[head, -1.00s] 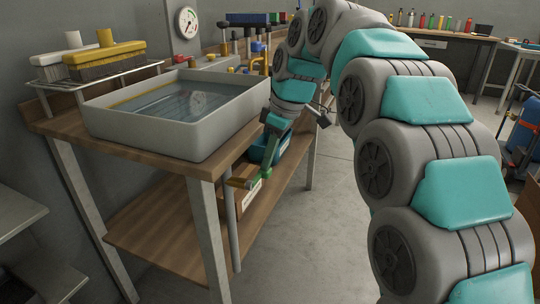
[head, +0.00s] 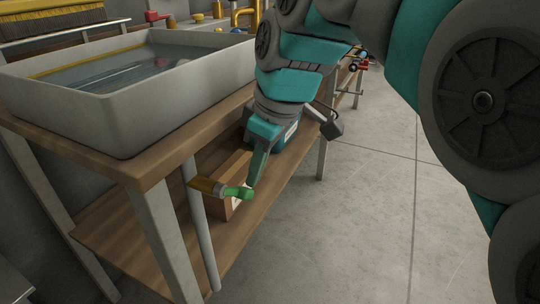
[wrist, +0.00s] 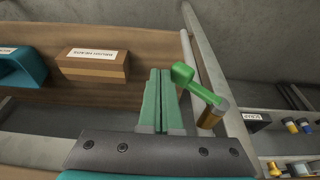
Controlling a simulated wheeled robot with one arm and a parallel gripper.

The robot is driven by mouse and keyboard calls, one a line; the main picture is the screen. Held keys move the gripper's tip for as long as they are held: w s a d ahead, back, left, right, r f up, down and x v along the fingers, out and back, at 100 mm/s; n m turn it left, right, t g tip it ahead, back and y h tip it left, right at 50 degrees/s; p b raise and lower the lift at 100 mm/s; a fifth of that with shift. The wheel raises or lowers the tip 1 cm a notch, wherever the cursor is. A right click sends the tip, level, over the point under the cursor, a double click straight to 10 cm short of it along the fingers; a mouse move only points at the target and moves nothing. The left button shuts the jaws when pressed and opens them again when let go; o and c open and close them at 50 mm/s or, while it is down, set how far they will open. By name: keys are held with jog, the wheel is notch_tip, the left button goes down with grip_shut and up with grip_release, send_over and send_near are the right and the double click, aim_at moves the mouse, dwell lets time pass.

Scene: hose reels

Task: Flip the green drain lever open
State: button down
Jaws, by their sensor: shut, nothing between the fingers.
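The green drain lever (head: 238,193) sits on a brass valve (head: 207,187), which joins a grey drain pipe (head: 198,225) under the sink. In the wrist view the lever (wrist: 196,84) runs from the brass valve (wrist: 213,114) up and left to a knob-like end. My gripper (head: 252,182) is shut and empty, pointing down with its fingertips at the lever's free end. In the wrist view the closed green fingers (wrist: 160,74) are just left of that end. I cannot tell whether they touch it.
The grey sink (head: 130,90) holds water on a wooden bench (head: 160,160). A labelled wooden box (wrist: 93,65) and a teal bin (wrist: 22,68) are on the lower shelf (head: 125,240). A bench leg (head: 170,240) stands left of the pipe. The floor (head: 340,240) at right is clear.

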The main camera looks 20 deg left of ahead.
aim_at(249, 189)
jog(key=f, duration=0.1)
jog(key=s+f+g+b, duration=0.1)
jog(key=f, duration=0.1)
jog(key=shift+s+a+f+g, duration=0.1)
jog(key=shift+f+g, duration=0.1)
jog(key=shift+g, duration=0.1)
jog(key=shift+s+f, duration=0.3)
jog(key=shift+s, duration=0.05)
jog(key=shift+s+f+g, duration=0.2)
jog(key=shift+g, duration=0.2)
dwell(0.9)
jog(key=shift+r, duration=0.1)
jog(key=shift+r+p, duration=0.35)
jog(key=shift+r, duration=0.35)
